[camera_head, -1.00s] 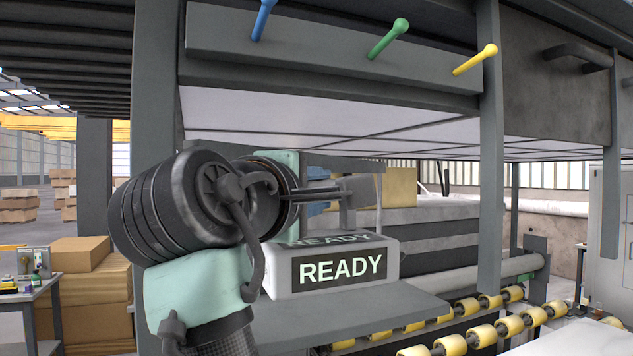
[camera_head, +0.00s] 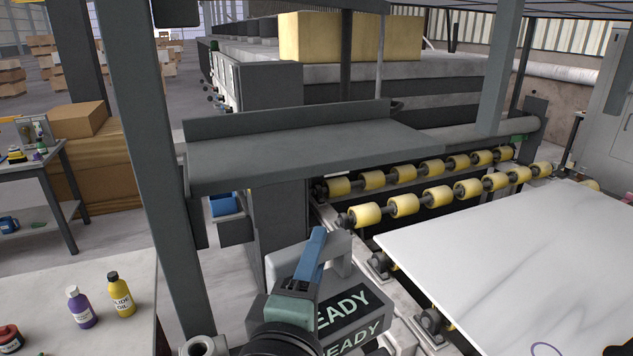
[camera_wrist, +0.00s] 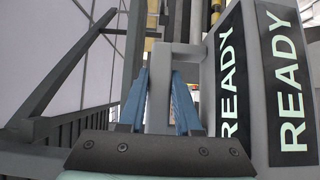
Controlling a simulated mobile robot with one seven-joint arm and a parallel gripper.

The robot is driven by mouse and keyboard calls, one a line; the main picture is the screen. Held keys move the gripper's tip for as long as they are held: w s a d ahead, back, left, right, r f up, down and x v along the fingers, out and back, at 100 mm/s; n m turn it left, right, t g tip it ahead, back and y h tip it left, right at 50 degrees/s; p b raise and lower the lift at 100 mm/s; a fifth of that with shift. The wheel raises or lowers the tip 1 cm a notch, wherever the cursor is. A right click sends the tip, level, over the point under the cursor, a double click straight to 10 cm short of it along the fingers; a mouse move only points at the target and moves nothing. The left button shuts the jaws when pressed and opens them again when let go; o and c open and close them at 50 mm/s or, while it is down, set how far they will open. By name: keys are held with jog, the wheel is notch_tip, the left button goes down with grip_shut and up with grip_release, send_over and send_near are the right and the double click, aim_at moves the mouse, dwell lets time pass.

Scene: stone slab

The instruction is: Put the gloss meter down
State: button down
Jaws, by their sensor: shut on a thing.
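The gloss meter (camera_head: 345,312) is a grey box with a top handle and dark panels reading READY. It is at the bottom middle of the head view, tilted, in front of the roller line. My gripper (camera_head: 318,250) has blue fingers shut on its grey handle. In the wrist view, the fingers (camera_wrist: 160,85) sit on both sides of the handle, and the gloss meter's body (camera_wrist: 250,85) is at the right with its lettering sideways. Its underside is hidden, and I see no surface clearly touching it.
An empty grey shelf (camera_head: 300,150) spans the middle. Yellow rollers (camera_head: 404,204) run behind a pale stone slab (camera_head: 520,250) at right, largely bare. A table (camera_head: 40,290) at lower left holds a purple bottle (camera_head: 82,308) and a yellow bottle (camera_head: 121,295). A grey post (camera_head: 150,160) stands between.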

jog(key=s+f+y, duration=0.1)
jog(key=s+f, duration=0.3)
jog(key=f, duration=0.8)
jog(key=s+f+n+y, duration=0.1)
jog(key=s+f, duration=0.3)
jog(key=f, duration=0.8)
jog(key=s+f+n+y, duration=0.1)
jog(key=s+f, duration=0.4)
jog(key=f, duration=0.7)
jog(key=shift+f+y, duration=0.35)
jog(key=shift+y, duration=0.05)
